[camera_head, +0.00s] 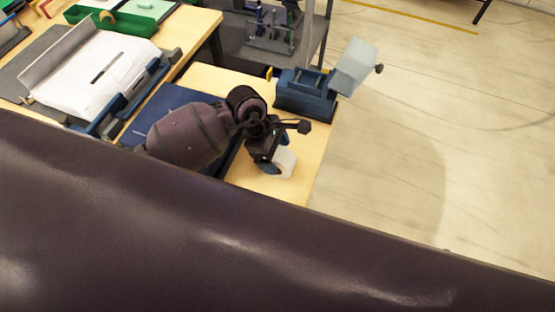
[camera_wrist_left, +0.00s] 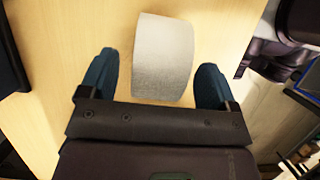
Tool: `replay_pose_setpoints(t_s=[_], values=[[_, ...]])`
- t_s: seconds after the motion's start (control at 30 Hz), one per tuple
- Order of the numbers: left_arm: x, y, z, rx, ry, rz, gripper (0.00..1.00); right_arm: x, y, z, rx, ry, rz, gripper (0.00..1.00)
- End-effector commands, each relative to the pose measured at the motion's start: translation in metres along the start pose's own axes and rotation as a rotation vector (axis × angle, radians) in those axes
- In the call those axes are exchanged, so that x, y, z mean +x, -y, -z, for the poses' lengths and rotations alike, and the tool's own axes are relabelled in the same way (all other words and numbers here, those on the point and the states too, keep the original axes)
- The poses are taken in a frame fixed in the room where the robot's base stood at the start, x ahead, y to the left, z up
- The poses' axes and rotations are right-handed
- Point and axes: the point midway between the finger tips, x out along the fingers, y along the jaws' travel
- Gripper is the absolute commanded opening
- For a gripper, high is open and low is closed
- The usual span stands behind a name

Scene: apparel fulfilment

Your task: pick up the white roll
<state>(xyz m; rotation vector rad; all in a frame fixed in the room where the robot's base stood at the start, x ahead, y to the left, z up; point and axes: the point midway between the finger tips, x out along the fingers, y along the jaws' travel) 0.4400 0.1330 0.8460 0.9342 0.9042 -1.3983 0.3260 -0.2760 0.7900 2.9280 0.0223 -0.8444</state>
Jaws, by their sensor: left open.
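The white roll (camera_head: 285,162) lies on the wooden table near its right edge, partly hidden by my left gripper in the head view. In the left wrist view the roll (camera_wrist_left: 163,58) sits between the two blue fingers of my left gripper (camera_wrist_left: 156,80). There is a gap on each side of the roll, so the gripper is open. In the head view my left gripper (camera_head: 268,160) is right at the roll. My right gripper is in neither view.
A blue device (camera_head: 303,95) with a tilted pale panel stands behind the gripper. A printer-like machine with white material (camera_head: 95,70) and a green tray (camera_head: 118,17) are at the left. A large dark arm link of mine covers the lower head view. Open floor lies to the right.

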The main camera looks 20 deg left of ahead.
Motion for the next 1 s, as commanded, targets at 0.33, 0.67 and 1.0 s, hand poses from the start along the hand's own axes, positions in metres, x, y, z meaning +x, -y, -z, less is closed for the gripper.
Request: replay_pose_setpoints(t_s=[0.33,0.67,1.0], values=[[0.000,0.000,0.000,0.000,0.000,0.000,0.58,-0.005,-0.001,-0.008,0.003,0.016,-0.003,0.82],[-0.001,0.000,0.000,0.000,0.001,0.000,0.22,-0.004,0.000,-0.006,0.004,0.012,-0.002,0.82],[-0.017,-0.001,-0.007,0.003,0.001,-0.002,0.22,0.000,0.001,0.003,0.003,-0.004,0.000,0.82]])
